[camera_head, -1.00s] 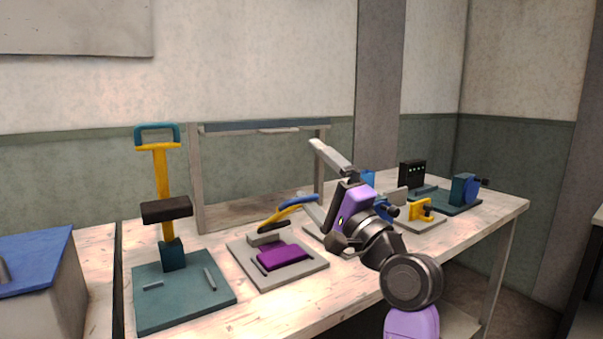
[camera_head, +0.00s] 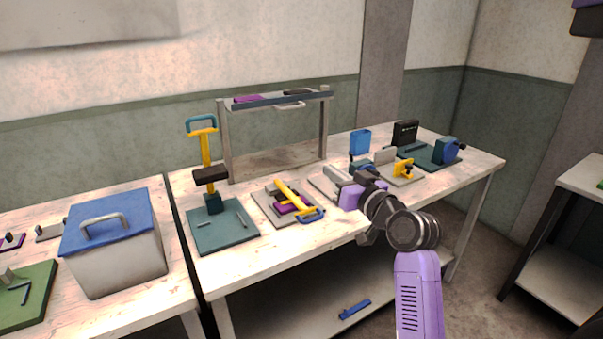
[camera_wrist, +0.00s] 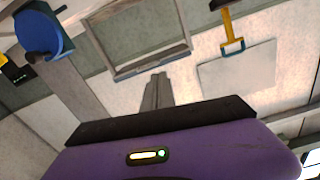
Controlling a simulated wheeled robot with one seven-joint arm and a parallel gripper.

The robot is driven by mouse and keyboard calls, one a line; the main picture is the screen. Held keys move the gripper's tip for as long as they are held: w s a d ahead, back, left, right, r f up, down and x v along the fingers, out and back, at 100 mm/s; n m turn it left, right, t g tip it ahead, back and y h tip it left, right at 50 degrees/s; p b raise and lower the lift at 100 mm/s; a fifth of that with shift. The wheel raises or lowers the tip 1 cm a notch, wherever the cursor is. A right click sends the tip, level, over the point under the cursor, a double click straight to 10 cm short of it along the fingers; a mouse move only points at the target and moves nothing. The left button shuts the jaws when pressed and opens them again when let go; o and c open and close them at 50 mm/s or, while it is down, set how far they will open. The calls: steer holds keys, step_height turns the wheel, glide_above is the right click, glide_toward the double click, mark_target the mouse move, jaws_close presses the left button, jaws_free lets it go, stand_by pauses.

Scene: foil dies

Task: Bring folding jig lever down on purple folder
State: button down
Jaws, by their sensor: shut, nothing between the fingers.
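The folding jig has a grey base plate (camera_head: 268,211) and sits in the middle of the bench. Its yellow lever (camera_head: 291,194) lies low across the purple folder (camera_head: 284,209), the blue handle end (camera_head: 312,215) at the front right edge of the plate. The folder is partly hidden under the lever; whether the lever presses fully flat on it I cannot tell. My gripper (camera_head: 332,174) is to the right of the jig, apart from the lever, shut and empty. Its closed fingers also show in the wrist view (camera_wrist: 157,92); the jig is out of that view.
A teal press with a yellow column (camera_head: 207,150) stands left of the jig. A grey frame (camera_head: 226,140) rises behind it. A yellow-clamped fixture (camera_head: 404,168) and a teal device (camera_head: 447,150) stand right. A blue-lidded box (camera_head: 110,225) is at left.

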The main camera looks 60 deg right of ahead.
steer(key=w+d+n+p, duration=0.2)
steer(key=w+d, duration=0.3)
steer(key=w, duration=0.4)
steer(key=f, duration=0.1)
steer(key=s+f, duration=0.1)
steer(key=f, duration=0.2)
steer(key=shift+s+a+f, duration=0.1)
steer(key=shift+s+a, duration=0.15)
steer(key=shift+a, duration=0.1)
steer(key=shift+f, duration=0.15)
